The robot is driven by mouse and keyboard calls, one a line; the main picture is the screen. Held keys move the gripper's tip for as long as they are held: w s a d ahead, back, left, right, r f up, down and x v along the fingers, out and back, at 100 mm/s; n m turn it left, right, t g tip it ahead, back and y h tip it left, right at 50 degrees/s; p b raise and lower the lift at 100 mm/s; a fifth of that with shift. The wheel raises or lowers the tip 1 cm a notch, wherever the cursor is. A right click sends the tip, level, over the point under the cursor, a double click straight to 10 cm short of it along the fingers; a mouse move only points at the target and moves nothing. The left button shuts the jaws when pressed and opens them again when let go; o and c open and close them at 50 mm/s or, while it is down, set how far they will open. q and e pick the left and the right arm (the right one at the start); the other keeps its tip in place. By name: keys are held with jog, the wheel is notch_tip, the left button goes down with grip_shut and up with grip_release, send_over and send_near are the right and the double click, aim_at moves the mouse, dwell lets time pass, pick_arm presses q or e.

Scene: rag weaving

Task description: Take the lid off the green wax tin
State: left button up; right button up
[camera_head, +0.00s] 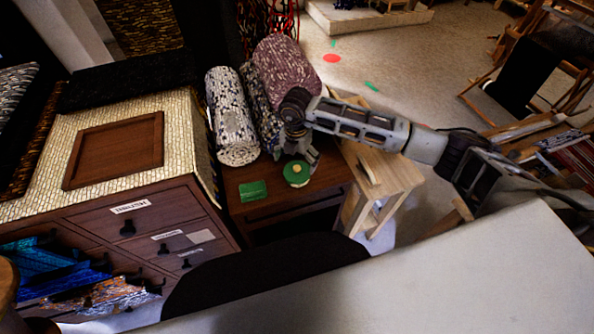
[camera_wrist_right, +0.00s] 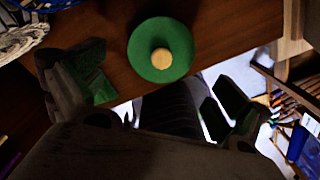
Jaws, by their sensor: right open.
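The green wax tin shows as a round green lid (camera_head: 296,174) with a pale wooden knob, on the small dark wooden table. In the right wrist view the lid (camera_wrist_right: 143,56) is seen from above with its knob (camera_wrist_right: 162,58) near the middle. The lid hides the tin's body there. My right gripper (camera_head: 303,157) is open and empty, close to the lid on its far side. In the wrist view the right gripper's (camera_wrist_right: 163,88) two fingers are spread wide, and the lid lies beyond them, apart from both. My left gripper is not in view.
A flat green rectangular item (camera_head: 253,191) lies left of the tin on the table (camera_head: 270,210). A drawer cabinet (camera_head: 90,235) is at the left, and a pale wooden stool (camera_head: 385,170) is close on the right.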

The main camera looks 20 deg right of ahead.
aim_at(297, 170)
jog(key=shift+f+p, duration=0.35)
jog(key=shift+f, duration=2.25)
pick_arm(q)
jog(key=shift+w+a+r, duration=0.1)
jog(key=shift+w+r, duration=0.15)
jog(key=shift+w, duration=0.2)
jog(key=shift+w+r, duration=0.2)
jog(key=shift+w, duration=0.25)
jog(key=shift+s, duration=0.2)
pick_arm(e)
jog(key=c, duration=1.1)
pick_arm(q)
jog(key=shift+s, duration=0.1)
pick_arm(e)
jog(key=shift+s, duration=0.15)
jog(key=shift+c, duration=1.4)
jog(key=shift+f, duration=0.1)
jog(key=shift+c, duration=0.2)
